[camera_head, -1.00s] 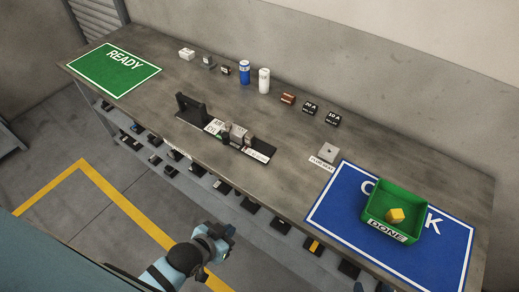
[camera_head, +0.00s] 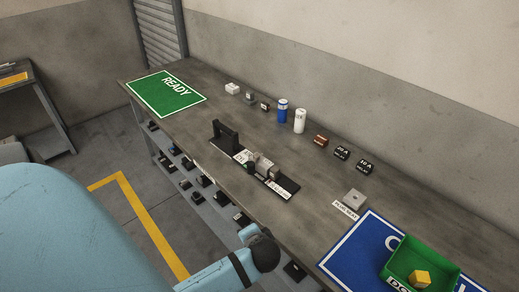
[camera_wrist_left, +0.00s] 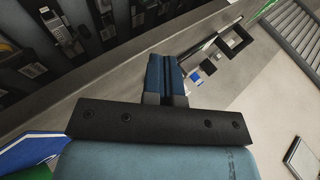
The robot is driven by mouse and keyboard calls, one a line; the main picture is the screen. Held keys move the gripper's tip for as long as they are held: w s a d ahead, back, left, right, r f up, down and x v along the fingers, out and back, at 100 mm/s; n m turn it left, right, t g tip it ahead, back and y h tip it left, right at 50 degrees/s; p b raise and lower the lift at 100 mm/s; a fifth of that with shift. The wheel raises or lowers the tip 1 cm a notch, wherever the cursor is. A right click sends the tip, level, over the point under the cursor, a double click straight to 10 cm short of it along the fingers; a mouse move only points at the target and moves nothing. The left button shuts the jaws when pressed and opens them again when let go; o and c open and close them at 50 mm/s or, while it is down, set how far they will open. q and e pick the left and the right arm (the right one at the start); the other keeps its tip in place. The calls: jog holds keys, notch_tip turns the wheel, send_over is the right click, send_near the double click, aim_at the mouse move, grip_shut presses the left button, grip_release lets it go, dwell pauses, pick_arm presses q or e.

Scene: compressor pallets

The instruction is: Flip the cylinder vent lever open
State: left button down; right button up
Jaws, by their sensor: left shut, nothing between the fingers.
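A black fixture strip (camera_head: 274,184) with an upright black bracket (camera_head: 226,135) lies near the front edge of the bench. A small grey cylinder unit (camera_head: 263,165) sits on it, with a dark round part at its left end. The vent lever is too small to make out. My left gripper shows in the left wrist view (camera_wrist_left: 165,65), its blue fingers shut and empty. It is apart from the fixture. In the head view my left arm is low in front of the bench, and its fingers cannot be made out. My right gripper is not in view.
A green READY mat (camera_head: 166,93) lies at the left end. A blue mat (camera_head: 345,262) and green tray (camera_head: 437,268) with a yellow block (camera_head: 420,278) are at right. A blue can (camera_head: 282,111), white can (camera_head: 299,121) and small parts line the back. Dark parts fill the lower shelf.

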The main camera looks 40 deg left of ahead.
pick_arm(q)
jog(key=w+m+t+y, duration=0.1)
jog(key=w+y, duration=0.1)
jog(key=w, duration=0.2)
jog(key=w+a+m+t+y, duration=0.1)
jog(key=w+t+y, duration=0.1)
jog(key=w, duration=0.3)
jog(key=w+a+r+m+t+y, duration=0.1)
jog(key=w+m+t+y, duration=0.1)
jog(key=w, duration=0.3)
jog(key=shift+y, duration=0.6)
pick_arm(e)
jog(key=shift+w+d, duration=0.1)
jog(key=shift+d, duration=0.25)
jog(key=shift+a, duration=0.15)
